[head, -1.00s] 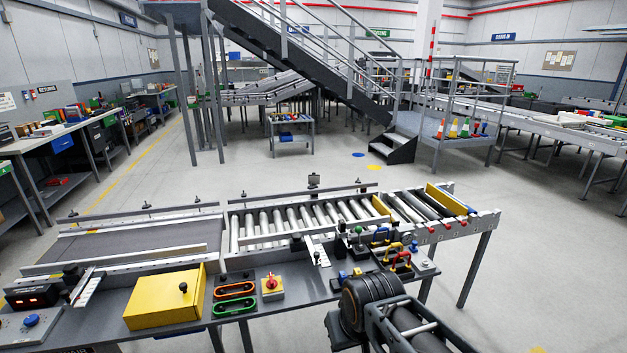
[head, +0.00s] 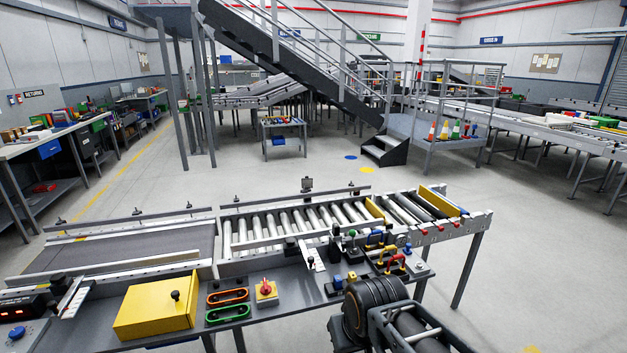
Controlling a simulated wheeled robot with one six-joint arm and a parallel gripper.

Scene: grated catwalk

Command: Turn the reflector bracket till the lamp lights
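The head view shows a roller conveyor bench. A small dark head on a short post (head: 307,185) stands at the conveyor's far rail; it may be the reflector, but it is too small to be sure. A pale slotted metal bracket (head: 312,256) stands at the near rail, with a dark block beside it. A similar slotted bracket (head: 73,297) is at the bench's left end. I cannot tell which is the reflector bracket, nor make out a lit lamp on any of them. My arm's dark links show at the lower right, but my gripper's fingertips are not visible.
On the bench's near side are a yellow box (head: 155,308), orange (head: 228,296) and green (head: 228,313) handles, a red knob on a yellow base (head: 265,288), and coloured handles (head: 389,262) close to my arm. A red-digit display (head: 22,304) is at far left. Open floor lies beyond.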

